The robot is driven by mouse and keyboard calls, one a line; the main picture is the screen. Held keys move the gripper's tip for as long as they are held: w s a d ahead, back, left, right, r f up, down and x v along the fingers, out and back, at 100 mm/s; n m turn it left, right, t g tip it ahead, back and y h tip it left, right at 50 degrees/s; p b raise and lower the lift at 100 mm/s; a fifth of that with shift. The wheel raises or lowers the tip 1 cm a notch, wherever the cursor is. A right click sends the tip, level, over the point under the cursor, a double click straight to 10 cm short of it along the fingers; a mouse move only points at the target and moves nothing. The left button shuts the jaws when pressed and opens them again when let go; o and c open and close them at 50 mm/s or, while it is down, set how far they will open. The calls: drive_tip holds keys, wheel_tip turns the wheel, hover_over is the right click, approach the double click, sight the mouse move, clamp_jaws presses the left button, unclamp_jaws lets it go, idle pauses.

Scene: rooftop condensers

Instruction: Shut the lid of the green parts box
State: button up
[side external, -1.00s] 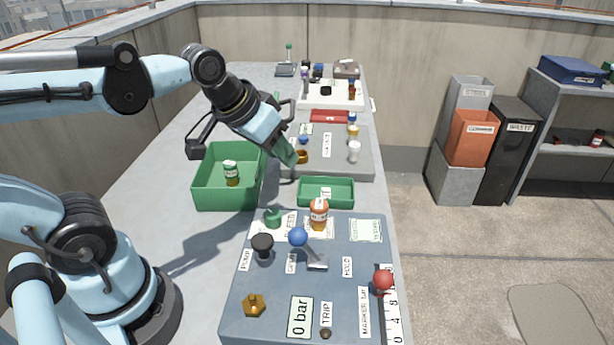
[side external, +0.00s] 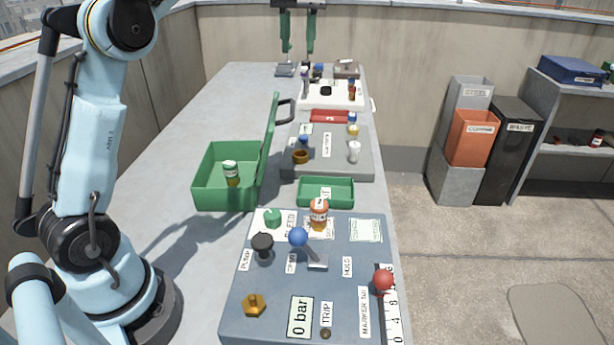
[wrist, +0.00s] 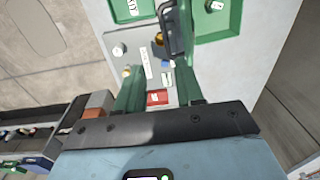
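The green parts box (side external: 207,190) stands open on the left part of the bench, with a green-capped jar (side external: 231,171) inside. Its lid (side external: 268,145) stands nearly upright along the box's right side, with a black handle (side external: 286,111) on the lid's right face. In the wrist view the lid (wrist: 178,35) shows edge-on at top centre, beside the box (wrist: 230,20). My gripper (side external: 299,48) is high at the far end of the bench, well away from the lid. Its two green fingers are apart with nothing between them; they also show in the wrist view (wrist: 160,82).
An orange jar (side external: 319,214) stands near the tray. The bench's left strip is clear.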

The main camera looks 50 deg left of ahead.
sight(293, 107)
drive_tip(key=shift+n+g, duration=0.3)
drive_tip(key=shift+n, duration=0.1)
drive_tip(key=shift+s+a+f, duration=0.1)
drive_tip(key=shift+a+f, duration=0.1)
drive_tip(key=shift+f, duration=1.8)
drive_tip(key=shift+s+a+f, duration=0.1)
drive_tip(key=shift+a+f, duration=0.15)
drive_tip(key=shift+f, duration=1.8)
drive_tip(key=shift+s+a+f, duration=0.1)
drive_tip(key=shift+a+f, duration=0.1)
drive_tip(key=shift+f, duration=1.8)
clamp_jaws()
